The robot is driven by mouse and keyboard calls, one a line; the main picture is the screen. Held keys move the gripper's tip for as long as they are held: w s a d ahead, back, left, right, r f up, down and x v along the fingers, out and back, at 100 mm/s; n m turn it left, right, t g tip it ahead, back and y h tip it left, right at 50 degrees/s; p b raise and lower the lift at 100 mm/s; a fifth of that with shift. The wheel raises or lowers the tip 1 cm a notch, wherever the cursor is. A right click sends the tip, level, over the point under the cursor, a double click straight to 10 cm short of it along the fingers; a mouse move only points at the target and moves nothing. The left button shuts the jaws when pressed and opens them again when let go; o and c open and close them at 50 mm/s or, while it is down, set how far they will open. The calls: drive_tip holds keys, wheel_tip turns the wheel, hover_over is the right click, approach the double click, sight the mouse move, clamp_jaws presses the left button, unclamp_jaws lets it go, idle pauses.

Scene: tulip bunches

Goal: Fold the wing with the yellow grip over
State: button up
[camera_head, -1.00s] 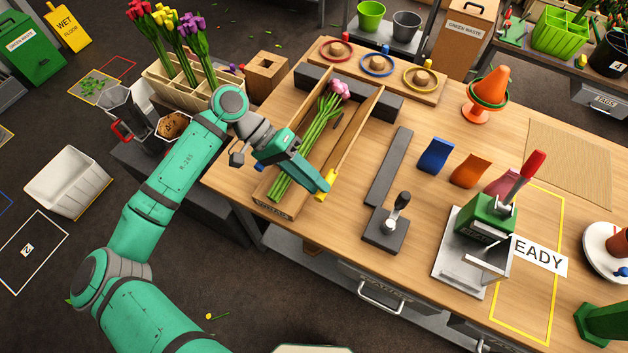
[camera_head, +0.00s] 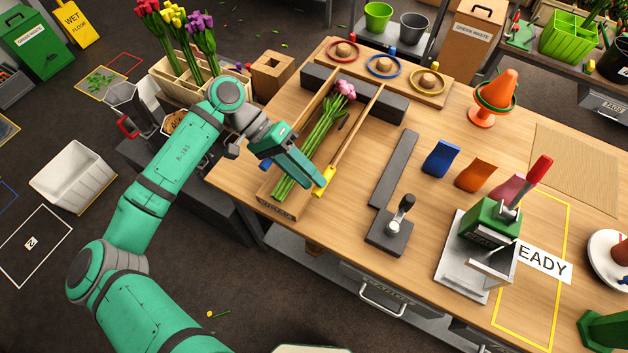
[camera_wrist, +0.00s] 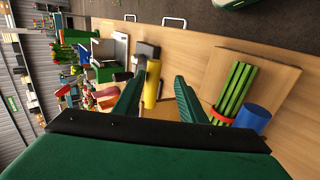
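A wooden cradle (camera_head: 277,209) on the bench holds a bunch of green stems with pink tulips (camera_head: 324,125), between two raised wooden wings. The right wing (camera_head: 358,124) has a yellow grip (camera_head: 325,182) at its front end. The left wing (camera_head: 322,97) has a blue grip, partly hidden by my arm. My gripper (camera_head: 317,181) is at the yellow grip. In the wrist view, my gripper (camera_wrist: 160,95) is open, with the yellow grip (camera_wrist: 152,84) between its fingers, closer to the left one. The blue grip (camera_wrist: 252,117) and stems with a red band (camera_wrist: 232,92) lie right of the fingers.
A grey bar (camera_head: 393,168) and a lever block (camera_head: 390,235) stand right of the cradle. Blue (camera_head: 441,158) and orange (camera_head: 475,174) wedges and a green press (camera_head: 490,227) are further right. A ring board (camera_head: 427,91) stands behind. A flower rack (camera_head: 176,80) is at back left.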

drive_tip(key=v, duration=0.8)
drive_tip(key=shift+r, duration=0.15)
drive_tip(key=shift+a, duration=0.15)
